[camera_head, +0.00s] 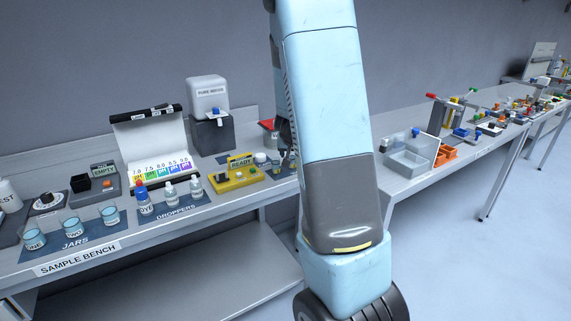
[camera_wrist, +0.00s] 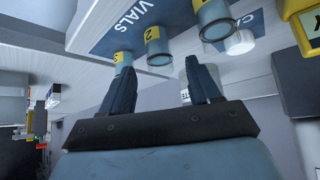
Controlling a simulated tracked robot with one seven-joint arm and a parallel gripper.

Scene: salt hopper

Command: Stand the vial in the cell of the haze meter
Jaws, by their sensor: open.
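In the wrist view, several glass vials with yellow number labels stand on a blue mat marked VIALS (camera_wrist: 112,38); one vial (camera_wrist: 158,45) is in the middle and another (camera_wrist: 212,18) is to its right. My gripper (camera_wrist: 160,68) is open below them in the picture, with nothing clearly held between its fingers. A pale cylinder (camera_wrist: 189,68) shows partly behind the right finger. In the head view, my arm hides the gripper. A grey device with a small screen reading EMPTY (camera_head: 103,170) and a black square block (camera_head: 80,183) may be the haze meter; I cannot tell for sure.
A yellow device reading READY (camera_head: 238,177) stands on the sample bench near the vials. Droppers (camera_head: 170,192), jars (camera_head: 72,228), a colour chart and a pure water dispenser (camera_head: 208,95) crowd the bench. A white cap (camera_wrist: 240,42) lies beside the vials.

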